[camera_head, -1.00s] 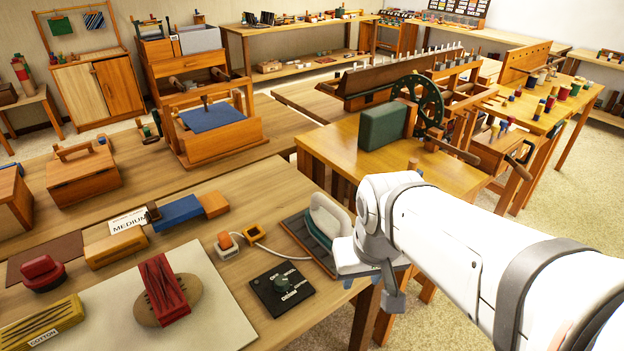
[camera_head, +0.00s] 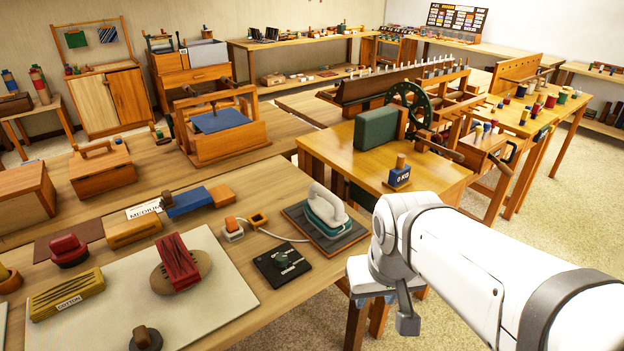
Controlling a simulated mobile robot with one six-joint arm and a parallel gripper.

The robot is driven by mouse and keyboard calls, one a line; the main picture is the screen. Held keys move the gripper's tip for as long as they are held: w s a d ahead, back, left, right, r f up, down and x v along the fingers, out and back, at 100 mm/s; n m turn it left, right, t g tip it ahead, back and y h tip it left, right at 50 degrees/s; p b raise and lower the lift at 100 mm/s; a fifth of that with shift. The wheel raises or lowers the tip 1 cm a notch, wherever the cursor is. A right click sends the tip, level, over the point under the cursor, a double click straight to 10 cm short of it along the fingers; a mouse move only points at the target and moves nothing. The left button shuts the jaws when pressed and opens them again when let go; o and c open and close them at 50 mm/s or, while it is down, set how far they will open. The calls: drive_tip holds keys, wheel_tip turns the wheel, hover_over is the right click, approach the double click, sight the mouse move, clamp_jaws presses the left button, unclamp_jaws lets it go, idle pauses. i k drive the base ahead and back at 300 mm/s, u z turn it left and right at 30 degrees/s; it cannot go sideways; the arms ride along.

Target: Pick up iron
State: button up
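The iron (camera_head: 325,212) has a white handle and body with a teal band. It sits on a dark rest pad (camera_head: 350,240) at the right end of the near wooden table, with a pale cord running left from it. My gripper (camera_head: 372,292) is at the end of my white arm, low and to the right of the iron, just off the table's right edge. It is apart from the iron. Its fingers are mostly hidden behind the wrist, so I cannot tell whether it is open or shut.
Left of the iron are a black dial panel (camera_head: 282,265) and a small orange-and-white plug block (camera_head: 233,229). A pale board (camera_head: 215,300) holds a red block and a yellow cotton block. A second table (camera_head: 340,152) with a green block and wheel stands behind.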

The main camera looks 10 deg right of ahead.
sight(326, 213)
drive_tip(key=u, duration=0.1)
drive_tip(key=i, duration=0.5)
drive_tip(key=z, duration=0.1)
